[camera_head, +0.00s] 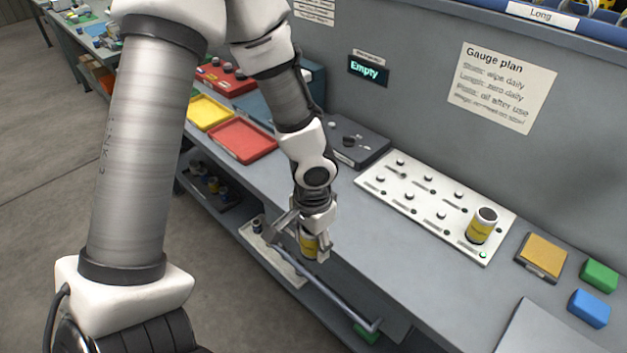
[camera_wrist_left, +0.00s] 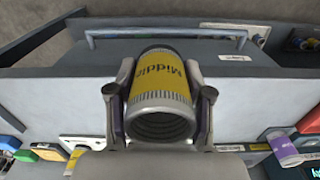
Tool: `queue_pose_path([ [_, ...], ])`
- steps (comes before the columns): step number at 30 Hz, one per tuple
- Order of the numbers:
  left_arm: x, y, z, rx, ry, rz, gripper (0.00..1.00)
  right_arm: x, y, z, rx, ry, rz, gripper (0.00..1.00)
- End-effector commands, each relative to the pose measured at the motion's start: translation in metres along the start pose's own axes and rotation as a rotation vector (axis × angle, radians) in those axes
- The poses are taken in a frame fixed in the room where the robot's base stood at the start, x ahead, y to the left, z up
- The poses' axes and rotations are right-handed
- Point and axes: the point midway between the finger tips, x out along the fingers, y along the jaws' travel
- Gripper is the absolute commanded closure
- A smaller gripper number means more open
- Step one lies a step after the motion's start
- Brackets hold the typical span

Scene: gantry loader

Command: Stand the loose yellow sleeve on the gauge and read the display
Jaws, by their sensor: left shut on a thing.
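The loose yellow sleeve (camera_head: 308,243) is held between the fingers of my left gripper (camera_head: 309,250), out by the front edge of the bench. In the left wrist view the sleeve (camera_wrist_left: 162,72) shows a yellow band with the partly visible word "Middl" and a grey ribbed end with an open bore. The fingers of my left gripper (camera_wrist_left: 160,105) press on both its sides. A display (camera_head: 368,69) on the back wall reads "Empty". A dark grey unit with a black knob (camera_head: 352,143) sits on the bench below it; I cannot tell whether it is the gauge. My right gripper is not in view.
A white peg plate (camera_head: 408,213) carries another yellow sleeve (camera_head: 481,226) near a green light. Red (camera_head: 242,140) and yellow (camera_head: 205,112) trays lie left. A yellow pad (camera_head: 541,255) and green and blue blocks lie right. A rail runs along the bench front.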

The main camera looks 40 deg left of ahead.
Motion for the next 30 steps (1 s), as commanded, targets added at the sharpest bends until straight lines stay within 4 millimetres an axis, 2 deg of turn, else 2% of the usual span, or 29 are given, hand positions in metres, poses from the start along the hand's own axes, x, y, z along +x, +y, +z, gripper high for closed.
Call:
queue_pose_path([
  [19,-0.041,0.000,-0.001,0.000,0.001,0.000,1.00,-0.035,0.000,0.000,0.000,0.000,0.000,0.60],
  [30,-0.043,0.000,-0.001,-0.002,0.001,0.000,1.00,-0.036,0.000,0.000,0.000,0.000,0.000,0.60],
])
